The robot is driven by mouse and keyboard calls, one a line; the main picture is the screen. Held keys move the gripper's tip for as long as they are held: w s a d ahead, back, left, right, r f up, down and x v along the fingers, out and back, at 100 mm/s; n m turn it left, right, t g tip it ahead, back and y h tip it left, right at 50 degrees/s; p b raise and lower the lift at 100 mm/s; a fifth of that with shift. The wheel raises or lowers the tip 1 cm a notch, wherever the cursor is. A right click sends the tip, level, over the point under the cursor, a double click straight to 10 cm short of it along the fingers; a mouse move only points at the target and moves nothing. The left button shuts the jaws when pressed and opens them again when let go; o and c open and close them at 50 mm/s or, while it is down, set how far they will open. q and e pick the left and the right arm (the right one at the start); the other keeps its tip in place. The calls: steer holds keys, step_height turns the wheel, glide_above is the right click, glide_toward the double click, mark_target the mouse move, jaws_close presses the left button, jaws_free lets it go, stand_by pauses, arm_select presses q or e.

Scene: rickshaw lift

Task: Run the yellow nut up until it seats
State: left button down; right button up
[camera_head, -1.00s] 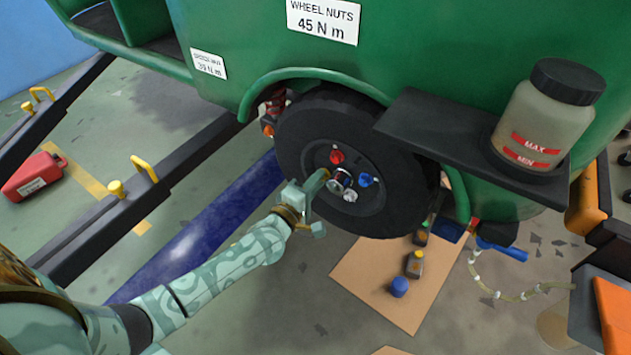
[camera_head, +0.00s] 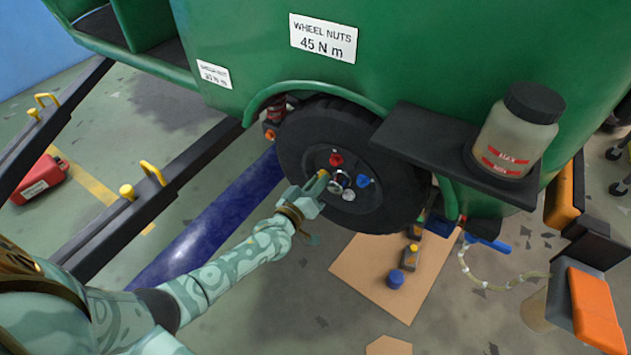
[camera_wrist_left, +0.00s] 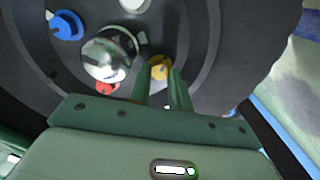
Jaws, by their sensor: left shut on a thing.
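The wheel (camera_head: 395,185) is black and mounted under the green vehicle body. The yellow nut (camera_wrist_left: 160,67) sits at the wheel's hub face, between my left gripper's fingertips in the left wrist view. My left gripper (camera_wrist_left: 162,75) is shut on it, coming in from the left of the hub; it also shows in the head view (camera_head: 318,184). In the head view the fingers mostly hide the nut. A red nut (camera_head: 336,160) and a blue nut (camera_head: 362,181) sit on the hub around the shiny centre cap (camera_head: 343,179). My right gripper is not in view.
A black shelf (camera_head: 425,140) with a capped fluid bottle (camera_head: 515,135) juts out right of the wheel. A cardboard sheet (camera_head: 375,275) with a blue cap (camera_head: 396,278) and small bottles lies below. Black ramp beams (camera_head: 120,215) stand at left.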

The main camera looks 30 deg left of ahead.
arm_select(q)
steer(key=shift+s+d+f+m+p, duration=0.1)
steer(key=shift+m+p, duration=0.3)
steer(key=shift+m, duration=2.35)
steer(key=shift+f+m+p, duration=0.1)
steer(key=shift+m+p, duration=0.25)
steer(key=shift+m, duration=2.4)
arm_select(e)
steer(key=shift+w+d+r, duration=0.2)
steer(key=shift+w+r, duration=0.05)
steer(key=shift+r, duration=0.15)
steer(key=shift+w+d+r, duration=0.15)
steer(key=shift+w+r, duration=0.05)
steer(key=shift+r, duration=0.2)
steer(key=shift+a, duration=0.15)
arm_select(q)
steer(key=c, duration=1.6)
jaws_free()
steer(key=shift+c, duration=0.2)
steer(key=o, duration=0.4)
steer(key=shift+r, duration=0.15)
steer(key=shift+c, duration=0.2)
